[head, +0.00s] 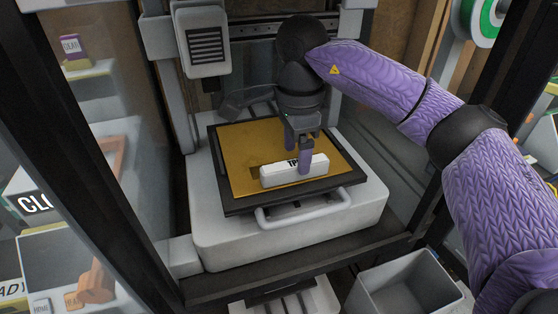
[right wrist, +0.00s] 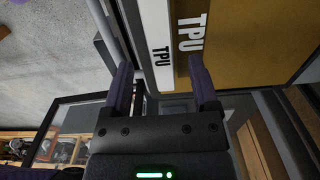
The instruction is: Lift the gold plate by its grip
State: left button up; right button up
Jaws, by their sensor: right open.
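The gold plate (head: 238,152) lies flat on the dark bed of the printer in the head view. A white bar-shaped grip marked TPU (head: 275,174) stands along its front edge. In the right wrist view the gripper (right wrist: 159,82) is open. The white bar (right wrist: 160,70) shows between its two fingers, with a gap on each side; the gold plate (right wrist: 250,40) extends to the right. I cannot tell whether the fingers touch it. My left gripper is not seen.
A grey loop handle (head: 303,210) sticks out from the front of the printer's white base (head: 240,242). Dark frame posts stand at both sides. The printer's head (head: 203,45) hangs at upper left. A grey open bin (head: 408,290) stands at lower right.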

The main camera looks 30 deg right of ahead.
aim_at(295, 163)
notch_tip(295, 163, down, 4)
jog(key=shift+r+b, duration=0.1)
jog(key=shift+b, duration=0.6)
jog(key=shift+r, duration=0.15)
grip_shut()
jog(key=shift+r, duration=0.15)
